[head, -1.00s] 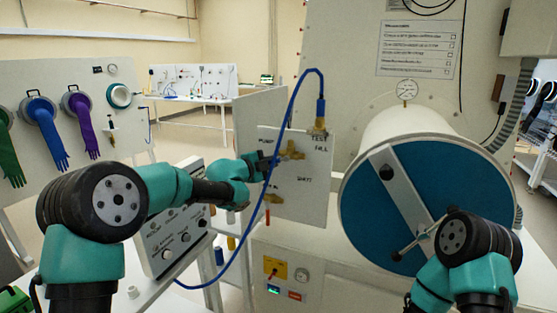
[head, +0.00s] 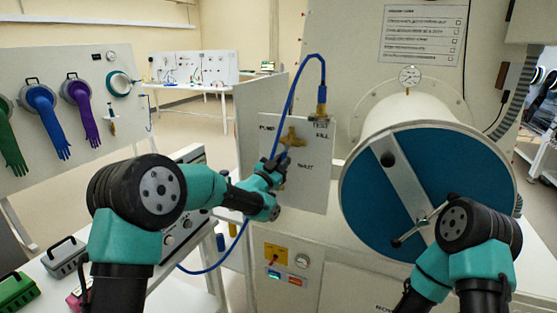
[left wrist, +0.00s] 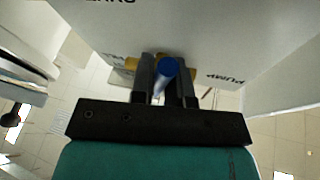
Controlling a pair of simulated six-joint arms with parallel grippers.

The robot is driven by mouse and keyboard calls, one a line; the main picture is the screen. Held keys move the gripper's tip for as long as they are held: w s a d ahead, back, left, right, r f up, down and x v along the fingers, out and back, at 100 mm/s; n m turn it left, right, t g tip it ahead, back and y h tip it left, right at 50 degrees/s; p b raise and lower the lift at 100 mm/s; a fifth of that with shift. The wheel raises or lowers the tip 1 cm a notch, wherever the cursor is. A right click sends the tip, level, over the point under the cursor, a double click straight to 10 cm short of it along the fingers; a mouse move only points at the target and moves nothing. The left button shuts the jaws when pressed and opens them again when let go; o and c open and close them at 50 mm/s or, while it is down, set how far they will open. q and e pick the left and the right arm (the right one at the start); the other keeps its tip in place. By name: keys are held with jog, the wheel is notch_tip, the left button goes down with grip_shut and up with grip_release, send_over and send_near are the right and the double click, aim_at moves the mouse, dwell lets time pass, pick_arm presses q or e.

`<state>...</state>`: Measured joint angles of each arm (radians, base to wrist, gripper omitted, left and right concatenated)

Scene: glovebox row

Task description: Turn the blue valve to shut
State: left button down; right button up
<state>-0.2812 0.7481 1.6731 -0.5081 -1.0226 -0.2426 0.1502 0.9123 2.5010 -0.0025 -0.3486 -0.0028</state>
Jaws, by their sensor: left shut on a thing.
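The valve is brass (head: 292,137) and sits on a white panel (head: 315,190) marked PUMP, TEST, FILL and SHUT. In the head view my left gripper (head: 278,163) is at the panel, just below and left of the brass body, and hides the valve handle. In the left wrist view the blue valve handle (left wrist: 167,68) shows between the two fingers of the left gripper (left wrist: 166,80), which are shut on it. Brass parts show on both sides behind the fingers. My right gripper is out of view; only part of that arm shows at the lower right.
A blue hose (head: 290,90) loops from the panel's top fitting, passes close by my left gripper and runs down left. A large round blue door (head: 375,215) with a bar is at right. A glove board (head: 90,130) stands at left.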

pick_arm(q)
jog(key=shift+s+d+f+n+t+y, duration=0.15)
jog(key=shift+d+n+t+y, duration=0.25)
jog(key=shift+n, duration=0.65)
jog(key=shift+s+d+r+n+t+y, duration=0.1)
jog(key=shift+d+n+t+y, duration=0.25)
jog(key=shift+n, duration=0.7)
jog(key=shift+t, duration=0.25)
jog(key=c, duration=1.1)
grip_release()
jog(key=v, duration=1.7)
jog(key=shift+s+a, duration=0.1)
jog(key=shift+s, duration=0.1)
jog(key=shift+f, duration=0.1)
